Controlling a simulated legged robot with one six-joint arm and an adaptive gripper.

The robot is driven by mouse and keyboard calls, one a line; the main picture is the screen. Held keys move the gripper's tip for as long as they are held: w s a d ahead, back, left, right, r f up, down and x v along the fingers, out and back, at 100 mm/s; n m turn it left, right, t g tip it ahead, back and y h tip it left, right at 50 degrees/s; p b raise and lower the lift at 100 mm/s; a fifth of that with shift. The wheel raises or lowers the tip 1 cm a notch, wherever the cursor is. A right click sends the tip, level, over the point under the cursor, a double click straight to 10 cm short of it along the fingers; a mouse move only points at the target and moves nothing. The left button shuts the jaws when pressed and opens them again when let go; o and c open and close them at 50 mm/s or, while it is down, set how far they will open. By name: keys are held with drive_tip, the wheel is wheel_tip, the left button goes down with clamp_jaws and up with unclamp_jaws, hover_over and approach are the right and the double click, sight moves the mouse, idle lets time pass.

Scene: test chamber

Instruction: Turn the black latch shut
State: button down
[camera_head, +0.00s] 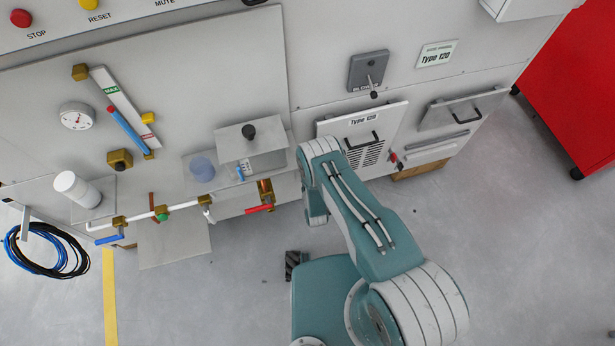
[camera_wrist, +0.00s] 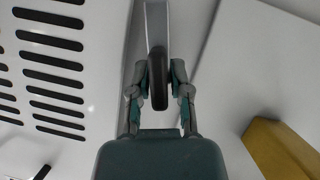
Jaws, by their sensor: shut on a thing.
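The black latch (camera_wrist: 158,78) shows in the wrist view as a dark, rounded lever below a grey metal bar (camera_wrist: 157,25). My gripper (camera_wrist: 159,92) has one finger on each side of the latch and is shut on it. The latch lies beside the edge of a white vented panel (camera_wrist: 50,65) with black slots. My gripper and the held latch cannot be made out there, as my arm covers that area.
A yellow block (camera_wrist: 280,148) lies at the lower right of the wrist view. In the head view a small shelf box (camera_head: 250,152) and a red-handled valve (camera_head: 262,207) are left of my arm. A grey switch box (camera_head: 368,71) sits above the door.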

drive_tip(key=n+h, duration=0.1)
drive_tip(key=n, duration=0.1)
drive_tip(key=n+t+h, duration=0.1)
drive_tip(key=n, duration=0.1)
drive_tip(key=shift+a+f+n+t, duration=0.15)
drive_tip(key=shift+a+n+t, duration=0.15)
drive_tip(key=shift+a, duration=0.05)
drive_tip(key=n+t+h, duration=0.1)
drive_tip(key=n, duration=0.1)
drive_tip(key=n+t+h, duration=0.1)
drive_tip(key=n, duration=0.2)
drive_tip(key=shift+s+a+f, duration=0.1)
drive_tip(key=shift+f, duration=0.1)
drive_tip(key=shift+n, duration=0.3)
drive_tip(key=c, duration=0.7)
unclamp_jaws()
drive_tip(key=shift+a+f, duration=0.1)
